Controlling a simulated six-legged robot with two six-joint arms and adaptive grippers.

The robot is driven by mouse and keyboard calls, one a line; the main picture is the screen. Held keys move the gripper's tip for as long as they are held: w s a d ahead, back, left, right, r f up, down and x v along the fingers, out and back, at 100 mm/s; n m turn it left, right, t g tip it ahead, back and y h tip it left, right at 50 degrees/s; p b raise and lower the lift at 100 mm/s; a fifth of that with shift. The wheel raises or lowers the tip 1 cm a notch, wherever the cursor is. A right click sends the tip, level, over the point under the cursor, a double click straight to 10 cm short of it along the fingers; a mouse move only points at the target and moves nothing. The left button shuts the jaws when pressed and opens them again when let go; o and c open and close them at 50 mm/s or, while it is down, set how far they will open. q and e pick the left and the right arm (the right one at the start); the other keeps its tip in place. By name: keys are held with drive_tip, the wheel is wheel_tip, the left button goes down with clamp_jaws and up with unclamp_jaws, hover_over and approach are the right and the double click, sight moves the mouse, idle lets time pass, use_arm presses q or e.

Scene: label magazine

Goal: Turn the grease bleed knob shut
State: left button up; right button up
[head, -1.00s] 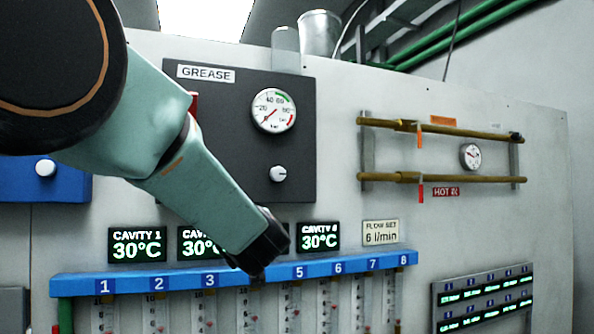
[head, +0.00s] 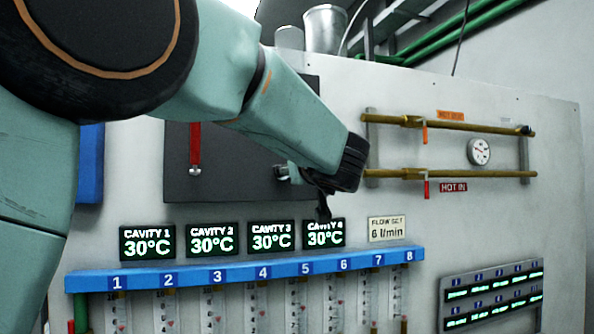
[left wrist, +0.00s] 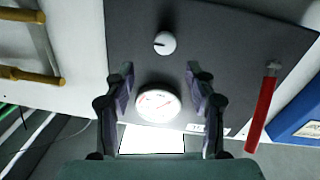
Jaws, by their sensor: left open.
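The grease bleed knob (left wrist: 165,43) is a small round white knob with a dark mark on the dark grease panel (left wrist: 230,40). It shows in the upper middle of the left wrist view, ahead of and between the lines of my fingers, clear of both. My left gripper (left wrist: 160,72) is open and empty, its two fingers spread on either side of the white pressure gauge (left wrist: 158,103) in that view. In the head view my left gripper (head: 318,192) is in front of the panel's lower right part; my arm hides the gauge, and the knob's area is mostly covered.
A red lever (head: 195,148) hangs on the panel's left, also seen in the left wrist view (left wrist: 262,108). Brass pipes (head: 450,174) with small levers lie right of the panel. Below are cavity displays (head: 212,241) and a blue numbered rail (head: 240,273). A blue box (left wrist: 298,110) stands beside the panel.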

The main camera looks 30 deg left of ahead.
use_arm(q)
drive_tip(key=p+x, duration=0.1)
drive_tip(key=x, duration=0.8)
drive_tip(key=shift+s+a+f, duration=0.35)
drive_tip(key=shift+a, duration=0.1)
drive_tip(key=shift+s+d+r, duration=0.1)
drive_tip(key=shift+s+d, duration=0.05)
drive_tip(key=shift+c, duration=1.4)
drive_tip(key=shift+d, duration=0.25)
drive_tip(key=c, duration=0.3)
drive_tip(key=shift+a, duration=0.15)
drive_tip(key=c, duration=0.5)
drive_tip(key=shift+c, duration=0.4)
use_arm(e)
drive_tip(key=shift+a+r, duration=0.25)
drive_tip(key=shift+r, duration=0.6)
